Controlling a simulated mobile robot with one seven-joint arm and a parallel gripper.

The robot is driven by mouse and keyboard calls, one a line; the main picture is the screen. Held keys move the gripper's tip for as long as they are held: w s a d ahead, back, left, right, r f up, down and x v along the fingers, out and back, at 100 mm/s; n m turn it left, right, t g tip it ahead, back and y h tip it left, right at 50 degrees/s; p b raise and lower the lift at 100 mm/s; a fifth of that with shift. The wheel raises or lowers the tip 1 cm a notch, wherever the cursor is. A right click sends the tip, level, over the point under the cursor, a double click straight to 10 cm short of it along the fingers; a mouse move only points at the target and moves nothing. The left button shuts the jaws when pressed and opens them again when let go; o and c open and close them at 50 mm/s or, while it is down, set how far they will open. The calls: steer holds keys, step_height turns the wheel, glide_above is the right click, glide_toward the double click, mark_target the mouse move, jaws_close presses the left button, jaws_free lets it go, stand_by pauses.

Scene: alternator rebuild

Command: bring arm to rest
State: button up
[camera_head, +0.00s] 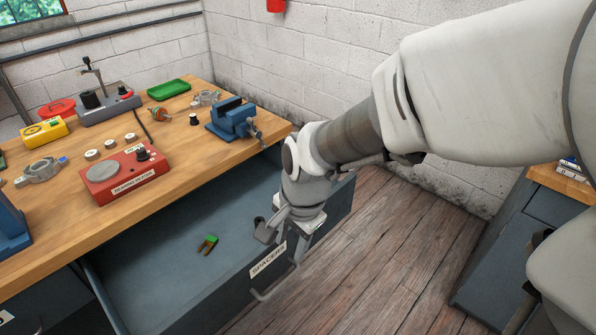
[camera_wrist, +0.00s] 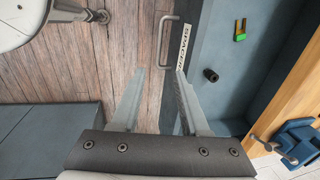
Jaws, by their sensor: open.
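My gripper (camera_wrist: 158,95) is open and empty in the wrist view, its two fingers apart over the front edge of an open drawer and the wood floor. In the head view my arm reaches from the right and bends down at the front of this grey-blue drawer (camera_head: 170,255). The fingertips are largely hidden there by my wrist. The drawer has a label reading SPACERS (camera_head: 268,259) and a bar handle (camera_wrist: 166,42). A green and dark small part (camera_head: 208,244) lies in the drawer. A black cylinder (camera_wrist: 210,75) lies in it too, nearer my gripper.
The wooden workbench (camera_head: 190,140) above the drawer bears a blue vise (camera_head: 233,119), a red box with a round plate (camera_head: 124,172), a green tray (camera_head: 168,90) and a yellow box (camera_head: 44,131). Another cabinet (camera_head: 520,240) stands at the right. Bare plank floor (camera_head: 410,250) lies between.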

steer(key=shift+s+d+r, duration=0.1)
steer(key=shift+r, duration=0.55)
steer(key=s+d+r+n+t+p, duration=0.2)
steer(key=s+d+r+n+p, duration=0.2)
steer(key=d+r, duration=0.4)
steer(key=s+d+r+n+t+h+p, duration=0.1)
steer(key=s+d+r+n+p, duration=0.3)
steer(key=d+r, duration=0.5)
step_height(320, 180, up, 6)
steer(key=t+p, duration=0.1)
steer(key=p, duration=0.1)
steer(key=shift+s+h+p, duration=0.15)
steer(key=shift+h+p, duration=0.15)
steer(key=shift+p, duration=0.05)
